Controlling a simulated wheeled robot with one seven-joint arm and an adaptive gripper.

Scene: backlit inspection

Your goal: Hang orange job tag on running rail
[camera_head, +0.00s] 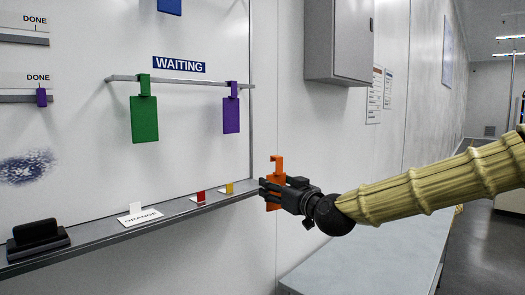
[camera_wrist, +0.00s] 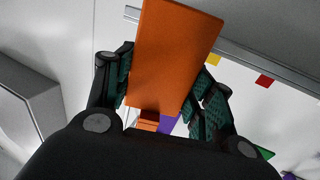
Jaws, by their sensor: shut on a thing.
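My gripper (camera_head: 272,193) is shut on the orange job tag (camera_head: 276,168), off the right edge of the board. The tag is upright with its hook at the top, clear of any rail. In the wrist view the orange tag (camera_wrist: 175,55) fills the space between the fingers. The rail under the "WAITING" label (camera_head: 179,64) holds a green tag (camera_head: 144,118) and a purple tag (camera_head: 231,114). No rail labelled running is visible. A blue piece (camera_head: 169,6) is cut off at the top edge.
The grey ledge (camera_head: 107,235) below bears a black eraser-like block (camera_head: 36,236), an "ORANGE" card (camera_head: 141,217), and small red (camera_head: 200,197) and yellow (camera_head: 229,188) pieces. Rails at left read "DONE", one with a small purple tag (camera_head: 41,97). A grey cabinet (camera_head: 340,40) hangs upper right.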

